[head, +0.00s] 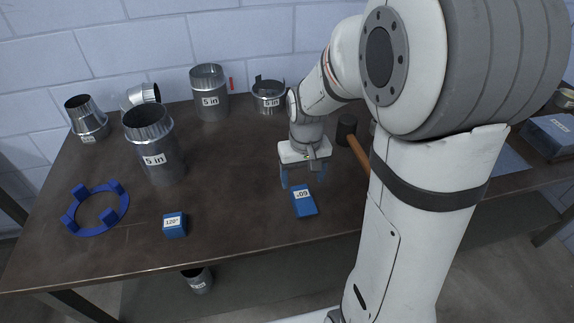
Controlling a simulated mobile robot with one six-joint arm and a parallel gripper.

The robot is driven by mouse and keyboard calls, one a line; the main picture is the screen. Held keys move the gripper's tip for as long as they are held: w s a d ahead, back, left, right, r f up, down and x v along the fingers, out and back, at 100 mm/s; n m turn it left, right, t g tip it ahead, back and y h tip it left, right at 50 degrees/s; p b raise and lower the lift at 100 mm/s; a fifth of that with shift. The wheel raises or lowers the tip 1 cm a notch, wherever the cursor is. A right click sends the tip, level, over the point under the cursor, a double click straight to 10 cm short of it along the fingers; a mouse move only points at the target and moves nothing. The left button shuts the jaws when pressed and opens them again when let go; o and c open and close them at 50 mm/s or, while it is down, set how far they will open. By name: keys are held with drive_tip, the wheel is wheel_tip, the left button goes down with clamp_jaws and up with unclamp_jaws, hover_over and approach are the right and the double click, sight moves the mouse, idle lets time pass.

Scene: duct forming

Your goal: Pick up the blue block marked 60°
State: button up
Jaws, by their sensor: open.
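The blue block marked 60° (304,205) lies on the dark table in the head view, right of the table's middle and near its front edge. Its white label faces up and reads upside down. My gripper (302,182) is open and points down just behind the block, with its blue fingers apart. The fingertips look close to the block's far end; I cannot tell whether they touch it. Nothing shows between the fingers. A second blue block, marked 120° (175,226), sits farther left on the table.
A blue ring with raised lugs (85,230) lies at the left. Several metal ducts stand behind, including a tall 5 in duct (155,150) and another 5 in duct (209,95). A hammer (354,148) lies right of my gripper. Table between the two blocks is clear.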

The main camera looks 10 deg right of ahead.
sight(303, 197)
drive_tip(key=shift+w+f, duration=0.3)
drive_tip(key=shift+f, duration=0.2)
drive_tip(key=shift+w+f, duration=0.25)
drive_tip(key=shift+f, duration=0.25)
drive_tip(key=f, duration=0.4)
drive_tip(key=f+p, duration=0.1)
drive_tip(key=f, duration=0.2)
drive_tip(key=shift+s+d, duration=0.3)
drive_tip(key=shift+f, duration=0.35)
drive_tip(key=shift+f+b, duration=0.25)
drive_tip(key=shift+b, duration=0.1)
drive_tip(key=shift+c, duration=0.2)
drive_tip(key=c, duration=1.2)
